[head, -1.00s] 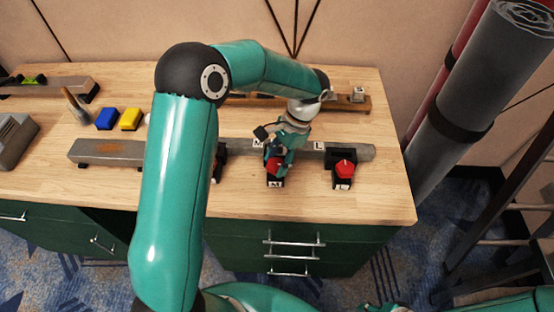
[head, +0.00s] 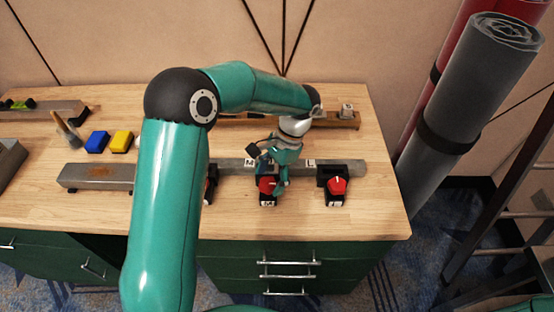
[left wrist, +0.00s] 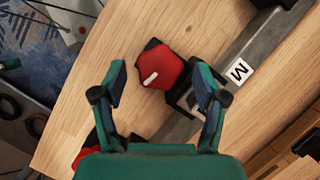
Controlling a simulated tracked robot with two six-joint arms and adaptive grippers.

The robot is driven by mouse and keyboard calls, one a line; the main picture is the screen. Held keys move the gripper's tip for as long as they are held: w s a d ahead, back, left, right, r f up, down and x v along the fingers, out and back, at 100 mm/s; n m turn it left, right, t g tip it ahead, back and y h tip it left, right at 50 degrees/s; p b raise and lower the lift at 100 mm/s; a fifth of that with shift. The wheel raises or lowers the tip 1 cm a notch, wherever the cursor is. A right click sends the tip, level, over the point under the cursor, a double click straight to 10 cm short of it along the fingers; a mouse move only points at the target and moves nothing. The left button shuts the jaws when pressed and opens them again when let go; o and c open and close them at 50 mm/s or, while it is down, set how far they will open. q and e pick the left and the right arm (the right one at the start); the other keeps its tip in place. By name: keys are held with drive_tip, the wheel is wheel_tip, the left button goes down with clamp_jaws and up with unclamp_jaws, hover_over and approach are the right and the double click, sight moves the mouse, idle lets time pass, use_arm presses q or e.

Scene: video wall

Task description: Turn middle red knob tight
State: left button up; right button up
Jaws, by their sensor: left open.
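The middle red knob (head: 266,186) sits on a black base at the grey bar marked M. In the left wrist view the red knob (left wrist: 163,67) carries a white pointer mark, and the M label (left wrist: 239,71) is to its right. My left gripper (head: 272,176) is over the middle knob and hides part of it in the head view. In the left wrist view its fingers are spread, one on each side of the knob, with gaps between; whether they reach down to its level I cannot tell. My right gripper is not in view.
A red knob marked L (head: 337,186) stands to the right. Another knob is mostly hidden behind my left arm. The grey bar (head: 95,178) runs along the wooden bench. Blue (head: 97,141) and yellow (head: 122,141) blocks lie at the left. A grey roll (head: 455,110) stands right of the bench.

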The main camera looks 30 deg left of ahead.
use_arm(q)
drive_tip(key=v, duration=1.1)
drive_tip(key=shift+r, duration=0.1)
